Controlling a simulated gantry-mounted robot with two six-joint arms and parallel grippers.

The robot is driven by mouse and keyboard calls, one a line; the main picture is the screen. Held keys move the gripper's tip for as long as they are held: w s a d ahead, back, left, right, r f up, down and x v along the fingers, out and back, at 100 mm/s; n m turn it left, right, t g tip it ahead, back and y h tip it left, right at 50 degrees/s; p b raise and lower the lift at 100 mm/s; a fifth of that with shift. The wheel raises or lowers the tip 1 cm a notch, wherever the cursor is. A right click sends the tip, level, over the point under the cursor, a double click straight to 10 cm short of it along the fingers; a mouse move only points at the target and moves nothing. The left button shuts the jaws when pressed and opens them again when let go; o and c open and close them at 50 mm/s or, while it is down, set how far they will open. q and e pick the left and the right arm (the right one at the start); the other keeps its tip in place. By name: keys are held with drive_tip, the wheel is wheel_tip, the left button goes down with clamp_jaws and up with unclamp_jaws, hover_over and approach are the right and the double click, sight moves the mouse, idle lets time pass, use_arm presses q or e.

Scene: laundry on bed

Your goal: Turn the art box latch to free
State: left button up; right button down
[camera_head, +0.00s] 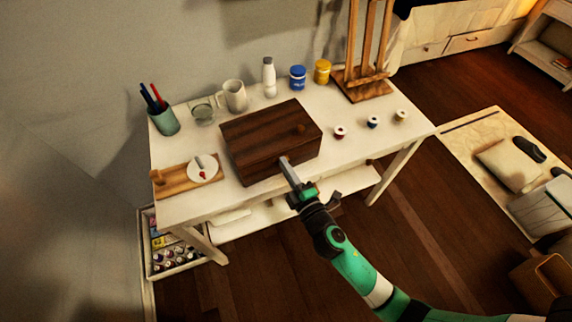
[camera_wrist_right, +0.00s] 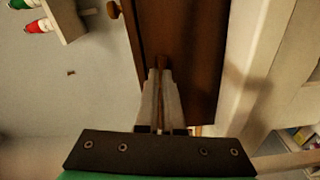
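The art box (camera_head: 270,138) is a dark brown wooden box with a closed lid, near the middle of the white table. My right gripper (camera_head: 284,161) reaches the front face of the box. In the right wrist view its two fingers (camera_wrist_right: 162,66) are close together, tips at the brown wood (camera_wrist_right: 185,45), with a small brown piece between them that seems to be the latch. The latch is mostly hidden by the fingers, and its turn cannot be read. My left gripper is not in view.
On the white table (camera_head: 235,190) stand a pen cup (camera_head: 164,122), a glass, a mug (camera_head: 234,96), a white bottle (camera_head: 269,78), blue and yellow jars, a wooden easel (camera_head: 364,82) and several spools. A board with a palette (camera_head: 202,169) lies left of the box.

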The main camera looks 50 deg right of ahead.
drive_tip(key=shift+f+n, duration=0.1)
drive_tip(key=shift+n, duration=1.1)
drive_tip(key=c, duration=1)
unclamp_jaws()
drive_tip(key=shift+c, duration=0.2)
drive_tip(key=b+v, duration=0.1)
drive_tip(key=v, duration=1)
drive_tip(key=shift+s, duration=0.3)
